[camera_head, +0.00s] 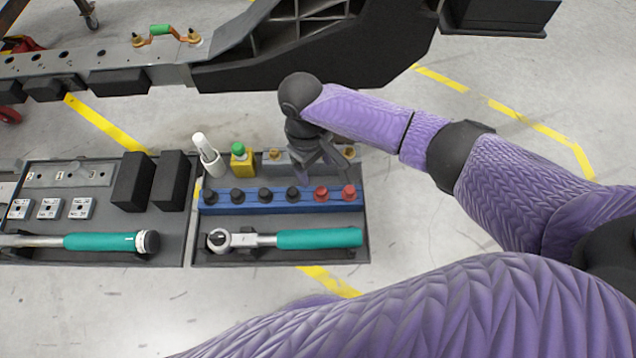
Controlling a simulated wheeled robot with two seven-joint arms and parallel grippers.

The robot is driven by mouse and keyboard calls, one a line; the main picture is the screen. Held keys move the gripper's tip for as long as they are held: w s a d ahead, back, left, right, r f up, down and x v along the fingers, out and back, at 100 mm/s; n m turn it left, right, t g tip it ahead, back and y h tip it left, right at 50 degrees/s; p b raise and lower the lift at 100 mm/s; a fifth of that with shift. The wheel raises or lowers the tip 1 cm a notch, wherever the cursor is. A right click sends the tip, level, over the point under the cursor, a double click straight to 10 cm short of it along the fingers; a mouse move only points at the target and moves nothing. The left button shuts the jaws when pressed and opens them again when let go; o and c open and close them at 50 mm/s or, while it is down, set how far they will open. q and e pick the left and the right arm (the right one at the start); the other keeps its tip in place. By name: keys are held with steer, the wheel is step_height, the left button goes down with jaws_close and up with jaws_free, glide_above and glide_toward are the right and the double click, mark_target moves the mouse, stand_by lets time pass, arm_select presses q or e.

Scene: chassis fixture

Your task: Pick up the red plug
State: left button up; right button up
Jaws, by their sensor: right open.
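Two red plugs stand upright at the right end of the blue rack (250,208): one red plug (321,193) and, to its right, another red plug (348,192). Several black plugs (265,195) fill the rest of the row. My right gripper (318,172) points down above the rack, just behind and left of the red plugs. It looks open and empty, with its fingers apart from the plugs as far as I can see. My left gripper is not in view.
The tray (365,245) also holds a teal-handled ratchet (318,238), a white bottle (208,155) and a yellow bottle (242,162). A second tray (110,225) lies left. The dark chassis (380,50) stands behind. Floor in front is clear.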

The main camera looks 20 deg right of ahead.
mark_target(321, 190)
steer(key=f+b, duration=0.1)
steer(key=f, duration=0.1)
steer(key=s+f+b, duration=0.1)
steer(key=f, duration=0.1)
steer(key=f+b, duration=0.2)
steer(key=f, duration=0.1)
steer(key=shift+s+d, duration=0.25)
steer(key=shift+d, duration=0.05)
steer(key=shift+f, duration=0.3)
steer(key=shift+r, duration=0.25)
steer(key=shift+c, duration=1.3)
steer(key=c, duration=0.7)
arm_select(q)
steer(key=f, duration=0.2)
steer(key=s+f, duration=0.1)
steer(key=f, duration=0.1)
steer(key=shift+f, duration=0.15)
arm_select(e)
jaws_close()
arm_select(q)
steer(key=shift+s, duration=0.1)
